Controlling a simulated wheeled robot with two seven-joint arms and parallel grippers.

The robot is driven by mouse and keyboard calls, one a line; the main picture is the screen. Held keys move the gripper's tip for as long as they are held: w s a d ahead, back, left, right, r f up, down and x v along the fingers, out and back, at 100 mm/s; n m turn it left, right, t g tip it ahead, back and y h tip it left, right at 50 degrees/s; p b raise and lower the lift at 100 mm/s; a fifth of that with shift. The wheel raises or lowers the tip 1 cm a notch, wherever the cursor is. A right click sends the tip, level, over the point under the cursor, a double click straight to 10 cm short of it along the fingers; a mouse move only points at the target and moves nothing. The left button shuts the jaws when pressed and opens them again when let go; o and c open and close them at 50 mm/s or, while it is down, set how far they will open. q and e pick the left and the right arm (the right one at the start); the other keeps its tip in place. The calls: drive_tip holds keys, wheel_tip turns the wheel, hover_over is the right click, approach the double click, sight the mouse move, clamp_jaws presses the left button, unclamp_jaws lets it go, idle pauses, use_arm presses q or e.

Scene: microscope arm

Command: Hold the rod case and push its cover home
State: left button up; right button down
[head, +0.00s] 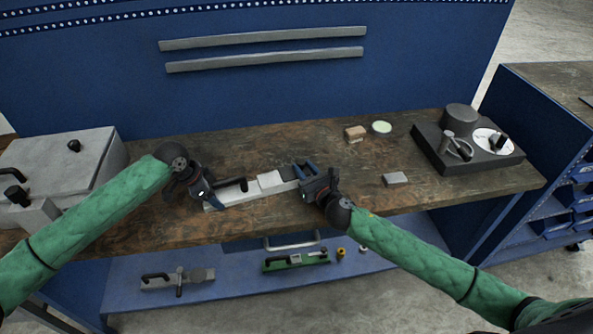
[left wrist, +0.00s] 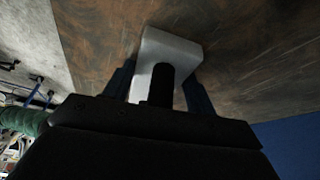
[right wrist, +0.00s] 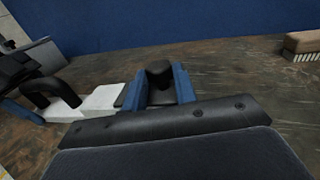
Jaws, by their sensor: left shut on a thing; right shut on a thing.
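The rod case (head: 236,192) is a long pale grey-white body with a black handle, lying on the wooden bench between my two grippers. My left gripper (head: 205,196) is shut on its left end; the left wrist view shows the white case (left wrist: 170,48) between the blue fingers. A raised pale block (head: 270,181) sits on the case toward its right part. My right gripper (head: 307,172) is shut at the right end on a dark piece with a black knob (right wrist: 158,72), which I take to be the cover. Whether a gap is left between cover and case is hidden by the fingers.
A grey box (head: 60,165) stands at the left. A dark device with dials (head: 468,145) stands at the right. A small tan block (head: 355,133), a pale green disc (head: 381,127) and a grey block (head: 395,179) lie on the bench (head: 330,150). A lower shelf holds several tools.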

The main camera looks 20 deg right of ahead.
use_arm(q)
drive_tip(key=shift+w+a, duration=0.1)
drive_tip(key=shift+a, duration=0.05)
use_arm(e)
drive_tip(key=c, duration=1.1)
unclamp_jaws()
drive_tip(key=shift+v, duration=6)
use_arm(q)
drive_tip(key=o, duration=1.5)
